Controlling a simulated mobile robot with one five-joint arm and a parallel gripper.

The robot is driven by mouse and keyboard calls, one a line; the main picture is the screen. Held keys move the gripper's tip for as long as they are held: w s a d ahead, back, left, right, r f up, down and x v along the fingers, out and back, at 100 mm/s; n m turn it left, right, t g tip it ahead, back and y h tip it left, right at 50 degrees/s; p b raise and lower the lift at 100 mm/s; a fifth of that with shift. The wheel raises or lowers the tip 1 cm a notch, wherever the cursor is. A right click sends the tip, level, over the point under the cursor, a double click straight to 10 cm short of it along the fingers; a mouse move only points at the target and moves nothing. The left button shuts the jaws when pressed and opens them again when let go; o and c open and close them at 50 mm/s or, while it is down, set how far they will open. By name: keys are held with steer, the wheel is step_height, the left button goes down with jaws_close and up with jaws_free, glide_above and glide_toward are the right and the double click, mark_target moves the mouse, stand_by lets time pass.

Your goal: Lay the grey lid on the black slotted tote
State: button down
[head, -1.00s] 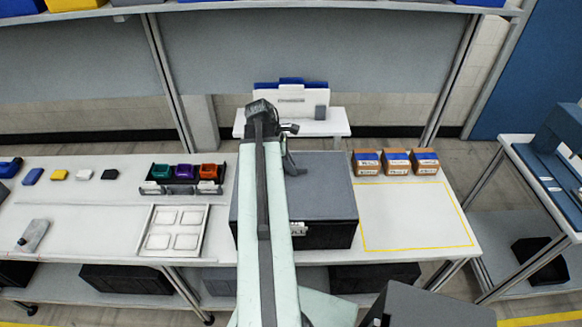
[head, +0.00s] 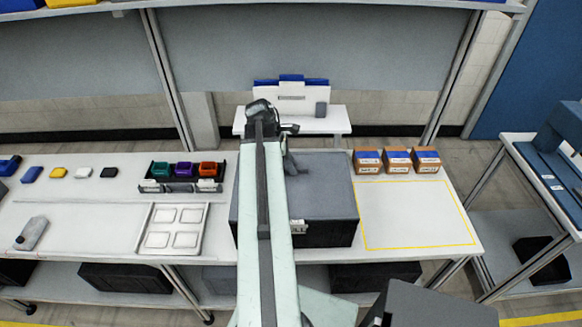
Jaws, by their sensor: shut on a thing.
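The black slotted tote (head: 330,235) stands on the white bench in the middle, with a pale label on its front. The grey lid (head: 325,195) covers the tote's top as a flat panel. It looks level, but I cannot tell whether it rests fully on the rim or sits slightly above it. My gripper (head: 291,163) is at the lid's back left part, shut on the lid. My arm hides the left part of the lid and tote, and the fingertips are hard to make out.
Three brown boxes (head: 397,161) stand right of the tote, behind an empty yellow-outlined area (head: 415,215). On the left are a black rack (head: 180,187) of coloured bins, a white tray (head: 174,229) with several pads, and a grey bottle (head: 31,234). A small white table (head: 290,122) stands behind.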

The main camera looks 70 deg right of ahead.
steer(key=shift+f, duration=0.15)
steer(key=c, duration=1.3)
jaws_free()
steer(key=shift+o, duration=0.2)
steer(key=p+v, duration=0.7)
steer(key=v, duration=0.1)
steer(key=shift+s, duration=0.1)
steer(key=shift+f, duration=0.1)
